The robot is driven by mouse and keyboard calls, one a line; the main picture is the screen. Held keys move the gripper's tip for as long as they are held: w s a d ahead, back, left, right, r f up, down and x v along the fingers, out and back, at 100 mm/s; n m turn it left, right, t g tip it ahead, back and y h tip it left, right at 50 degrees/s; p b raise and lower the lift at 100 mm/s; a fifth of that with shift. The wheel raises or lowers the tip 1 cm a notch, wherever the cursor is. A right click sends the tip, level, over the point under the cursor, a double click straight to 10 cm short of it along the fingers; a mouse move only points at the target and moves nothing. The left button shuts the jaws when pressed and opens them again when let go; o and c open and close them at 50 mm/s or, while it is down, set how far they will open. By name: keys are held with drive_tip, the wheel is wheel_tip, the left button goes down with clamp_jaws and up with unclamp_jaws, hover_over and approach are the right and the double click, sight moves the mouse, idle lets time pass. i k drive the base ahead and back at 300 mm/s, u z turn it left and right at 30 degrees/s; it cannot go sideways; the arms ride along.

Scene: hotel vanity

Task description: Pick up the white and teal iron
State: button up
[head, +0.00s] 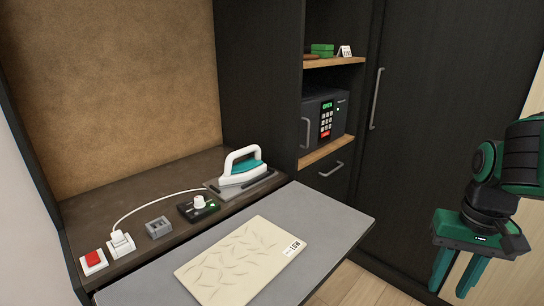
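The white and teal iron (241,170) stands on a grey rest (254,191) at the right end of the dark wooden counter. Its white handle arches on top, and a white cord runs from it to the left. My gripper (455,287) is at the lower right, well to the right of the iron and apart from it. Its two green fingers point down with a gap between them, and I see nothing held there.
A grey board (345,217) projects in front of the counter, bearing a cream patterned sheet (235,262). A plug (120,242), a red switch (93,260), a grey socket (158,228) and a dial box (199,208) line the counter. Shelves with a safe (324,118) stand behind.

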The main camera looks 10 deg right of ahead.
sight(241, 172)
drive_tip(key=z, duration=0.05)
drive_tip(key=i, duration=0.9)
drive_tip(key=u, duration=0.1)
